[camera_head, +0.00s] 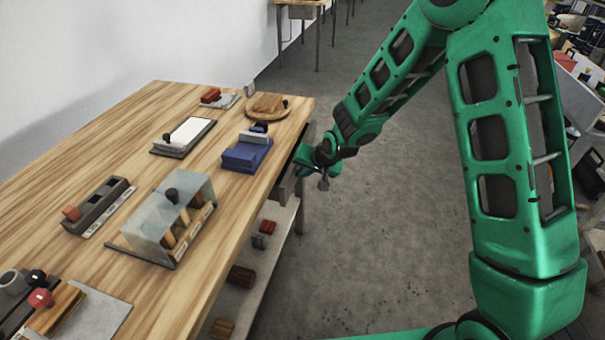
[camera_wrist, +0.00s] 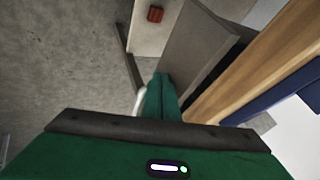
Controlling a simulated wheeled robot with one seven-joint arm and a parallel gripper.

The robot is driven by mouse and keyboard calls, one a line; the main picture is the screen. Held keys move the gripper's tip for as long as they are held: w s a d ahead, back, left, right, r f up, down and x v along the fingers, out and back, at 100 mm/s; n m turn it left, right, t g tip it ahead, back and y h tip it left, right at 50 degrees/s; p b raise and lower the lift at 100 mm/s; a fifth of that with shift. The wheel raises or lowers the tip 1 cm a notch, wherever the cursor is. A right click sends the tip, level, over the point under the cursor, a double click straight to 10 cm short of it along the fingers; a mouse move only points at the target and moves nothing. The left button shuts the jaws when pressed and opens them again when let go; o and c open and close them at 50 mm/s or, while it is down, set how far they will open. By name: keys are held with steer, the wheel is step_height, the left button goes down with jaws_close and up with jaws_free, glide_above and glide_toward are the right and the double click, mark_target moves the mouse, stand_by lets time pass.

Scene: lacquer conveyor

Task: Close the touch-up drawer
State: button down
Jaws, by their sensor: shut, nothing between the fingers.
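The touch-up drawer (camera_head: 289,183) is a dark grey box under the table edge at the far right corner, partly hidden by the tabletop and my gripper. In the wrist view its grey panel (camera_wrist: 196,50) rises beside the wooden table edge. My gripper (camera_head: 301,160) is at the drawer's outer side, just off the table edge. Its green fingers (camera_wrist: 162,80) are together with nothing between them, and their tips are close to the grey panel. I cannot tell whether they touch it, or how far the drawer stands out.
The wooden table (camera_head: 130,270) holds a clear-lidded box (camera_head: 165,222), a blue block (camera_head: 246,154), a white-topped pad (camera_head: 185,134) and a round wooden board (camera_head: 267,106). A lower shelf (camera_head: 255,262) holds small blocks. The floor (camera_head: 370,230) right of the table is clear.

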steer(key=s+d+r, duration=0.6)
steer(key=d+r, duration=0.1)
steer(key=r, duration=0.1)
steer(key=m+y, duration=1.3)
steer(key=m, duration=0.6)
glide_toward(286, 196)
steer(key=x, duration=0.6)
steer(key=shift+w+a, duration=0.1)
steer(key=shift+a, duration=0.1)
